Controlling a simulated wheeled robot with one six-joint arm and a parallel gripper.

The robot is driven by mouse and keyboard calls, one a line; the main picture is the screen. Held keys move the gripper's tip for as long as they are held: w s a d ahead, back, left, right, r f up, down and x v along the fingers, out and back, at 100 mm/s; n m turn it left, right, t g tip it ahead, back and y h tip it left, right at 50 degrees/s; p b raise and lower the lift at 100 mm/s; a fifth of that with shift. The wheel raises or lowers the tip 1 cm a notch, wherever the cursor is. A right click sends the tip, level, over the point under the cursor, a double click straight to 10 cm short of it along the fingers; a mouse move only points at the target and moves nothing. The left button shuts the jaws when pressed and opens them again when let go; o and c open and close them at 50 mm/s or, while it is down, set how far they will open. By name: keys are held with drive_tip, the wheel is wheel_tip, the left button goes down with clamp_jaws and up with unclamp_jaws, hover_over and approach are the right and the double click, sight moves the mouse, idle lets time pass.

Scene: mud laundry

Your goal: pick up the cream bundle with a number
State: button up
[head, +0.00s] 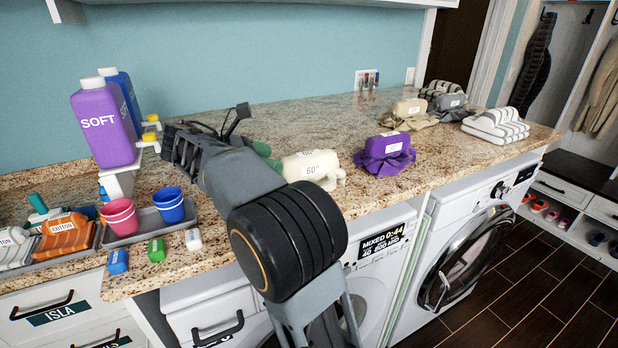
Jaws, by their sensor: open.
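A second cream bundle (409,107) sits farther back right, on tan cloth, with a label too small to read. My gripper (228,120) is open, raised over the counter to the left of the "60°" bundle and apart from it. Nothing shows between its fingers.
A purple bundle (385,150), a grey bundle (449,101) and striped towels (495,125) lie to the right. A purple SOFT bottle (103,125), cups and a grey tray (150,222) stand left. A bit of green shows behind my arm.

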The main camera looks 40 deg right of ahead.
sight(290, 164)
drive_tip(key=shift+x, duration=3)
drive_tip(key=shift+s+f, duration=0.1)
drive_tip(key=shift+c, duration=0.2)
drive_tip(key=c, duration=1)
